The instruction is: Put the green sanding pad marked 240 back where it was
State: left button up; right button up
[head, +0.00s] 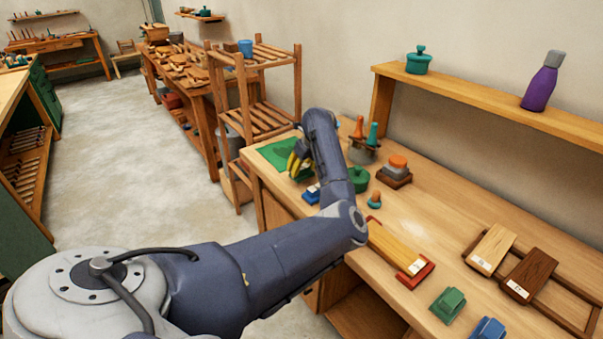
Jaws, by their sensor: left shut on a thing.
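My left arm reaches across to the far left end of the workbench, and my left gripper (297,163) is there, low over a green sheet (272,150). Yellow and dark parts show at its fingers. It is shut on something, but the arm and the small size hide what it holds. I cannot read a 240 mark anywhere. A green block (447,304) sits at the near edge of the bench beside a blue block (487,330); no number is legible on either. My right gripper is out of view.
A blue item (312,193) and a green round pot (358,179) stand close to my left gripper. A yellow bar with red ends (397,248) lies mid-bench. Two labelled wooden blocks (492,249) (530,275) lie in a frame. A slatted rack (258,118) stands beyond the bench.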

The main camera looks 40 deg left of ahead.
pick_arm(q)
jog(key=shift+f, duration=1.15)
jog(key=shift+f, duration=0.15)
jog(key=o, duration=1.2)
jog(key=v, duration=1.2)
jog(key=shift+s+d, duration=0.1)
